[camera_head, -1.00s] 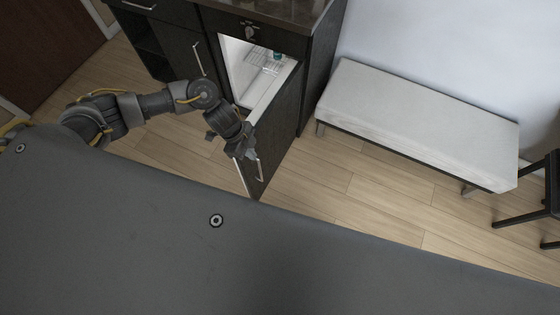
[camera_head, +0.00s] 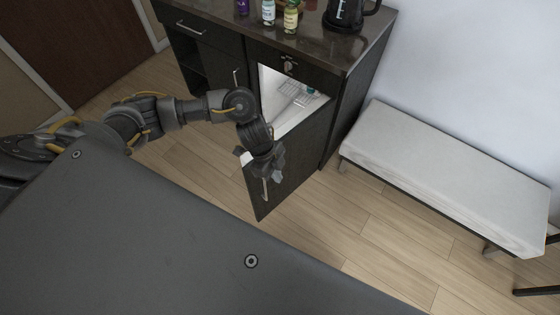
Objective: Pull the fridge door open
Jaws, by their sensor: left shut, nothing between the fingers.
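The fridge door (camera_head: 293,170) is a dark panel standing swung out from the cabinet, with a pale handle (camera_head: 264,190) on its face near the free edge. The white, lit fridge interior (camera_head: 287,92) shows above the door, with wire shelving and a small teal item inside. My left gripper (camera_head: 268,176) is shut and empty at the upper free edge of the door, close to the handle. I cannot tell whether it touches the door. My right gripper is not in view.
Bottles (camera_head: 268,12) and a black kettle (camera_head: 346,14) stand on the dark counter (camera_head: 310,45). A pale cushioned bench (camera_head: 450,165) stands along the wall at the right. Open wooden floor (camera_head: 345,220) lies between the bench and the door.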

